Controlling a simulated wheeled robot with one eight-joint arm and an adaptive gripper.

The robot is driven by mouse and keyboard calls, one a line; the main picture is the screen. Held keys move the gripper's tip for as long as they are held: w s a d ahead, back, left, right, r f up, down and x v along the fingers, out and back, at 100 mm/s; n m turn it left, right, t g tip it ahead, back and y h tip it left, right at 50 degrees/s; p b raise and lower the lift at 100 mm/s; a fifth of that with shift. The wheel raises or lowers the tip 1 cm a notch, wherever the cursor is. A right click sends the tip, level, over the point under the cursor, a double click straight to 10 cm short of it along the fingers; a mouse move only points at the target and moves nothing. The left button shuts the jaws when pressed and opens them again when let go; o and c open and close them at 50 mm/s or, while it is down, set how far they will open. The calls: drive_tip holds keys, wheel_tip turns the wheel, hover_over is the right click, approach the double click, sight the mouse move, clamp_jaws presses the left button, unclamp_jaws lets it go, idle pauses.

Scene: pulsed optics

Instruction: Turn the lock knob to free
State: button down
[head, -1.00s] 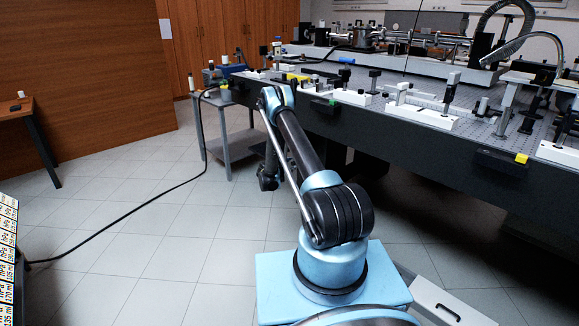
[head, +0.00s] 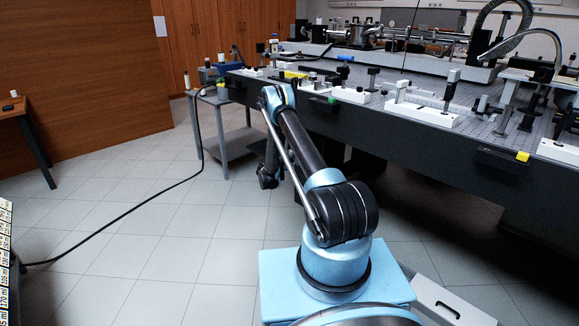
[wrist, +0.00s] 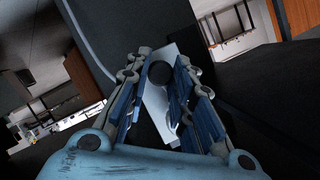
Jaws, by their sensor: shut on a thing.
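In the wrist view a dark round knob (wrist: 159,73) stands on a pale plate (wrist: 155,101), between the fingertips of my gripper (wrist: 161,76). The blue-padded fingers stand on both sides of the knob and are shut on it. No marking on the knob is legible, so its turn position cannot be told. In the head view my gripper is hidden behind my own arm, near the side of the optical table (head: 410,128). The knob cannot be made out there.
Posts and white mounts (head: 428,113) stand along the table's edge. The tiled floor (head: 140,215) left of my base is largely clear.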

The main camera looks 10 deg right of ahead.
drive_tip(key=shift+a, duration=0.15)
drive_tip(key=n+g, duration=0.1)
drive_tip(key=n, duration=0.1)
drive_tip(key=shift+a+n+g+h, duration=0.15)
drive_tip(key=shift+n+g+h, duration=0.15)
drive_tip(key=shift+g+h, duration=0.1)
drive_tip(key=shift+w+n+g+h, duration=0.15)
drive_tip(key=shift+n+g+h, duration=0.35)
drive_tip(key=shift+n, duration=0.6)
drive_tip(key=shift+a, duration=0.1)
drive_tip(key=c, duration=1.4)
unclamp_jaws()
drive_tip(key=shift+r, duration=0.1)
drive_tip(key=v, duration=1.1)
drive_tip(key=shift+a+r, duration=0.2)
drive_tip(key=shift+a, duration=0.05)
